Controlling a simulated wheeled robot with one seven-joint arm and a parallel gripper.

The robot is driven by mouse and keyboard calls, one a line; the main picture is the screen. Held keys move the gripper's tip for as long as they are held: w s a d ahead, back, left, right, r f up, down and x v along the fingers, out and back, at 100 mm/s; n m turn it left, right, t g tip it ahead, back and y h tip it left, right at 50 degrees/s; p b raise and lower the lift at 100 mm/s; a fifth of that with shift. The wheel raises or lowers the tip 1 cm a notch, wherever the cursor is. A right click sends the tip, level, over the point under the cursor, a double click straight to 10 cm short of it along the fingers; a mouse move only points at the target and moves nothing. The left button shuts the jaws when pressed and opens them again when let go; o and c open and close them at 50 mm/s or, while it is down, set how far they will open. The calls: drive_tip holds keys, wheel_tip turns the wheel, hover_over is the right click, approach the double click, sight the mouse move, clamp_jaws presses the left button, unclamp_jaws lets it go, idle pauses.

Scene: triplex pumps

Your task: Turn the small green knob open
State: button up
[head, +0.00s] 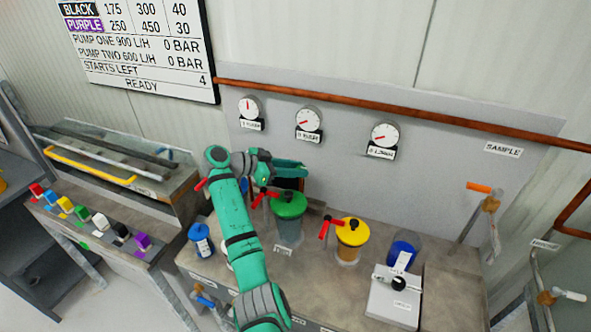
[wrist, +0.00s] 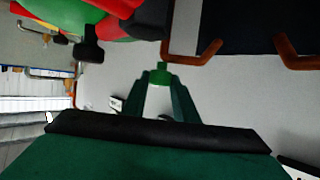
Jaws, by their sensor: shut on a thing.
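The small green knob (wrist: 163,70) shows in the wrist view between the tips of my gripper (wrist: 162,84). My gripper's two green fingers close in around it, shut on it. In the head view my green arm reaches over the bench to the back, and my gripper (head: 290,172) is above and behind the green-lidded pot (head: 289,206). The knob and fingertips cannot be made out there. How far the knob is turned cannot be told.
A yellow-lidded pot (head: 352,233) with a red handle and a blue container (head: 404,252) stand to the right. A blue-labelled jar (head: 201,238) stands left. Gauges (head: 309,120) and a copper pipe (head: 400,112) are on the wall behind. Brown pipes (wrist: 196,54) are close in the wrist view.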

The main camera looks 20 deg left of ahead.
drive_tip(key=o, duration=1.1)
drive_tip(key=shift+c, duration=0.2)
drive_tip(key=v, duration=1.1)
drive_tip(key=shift+w+d, duration=0.15)
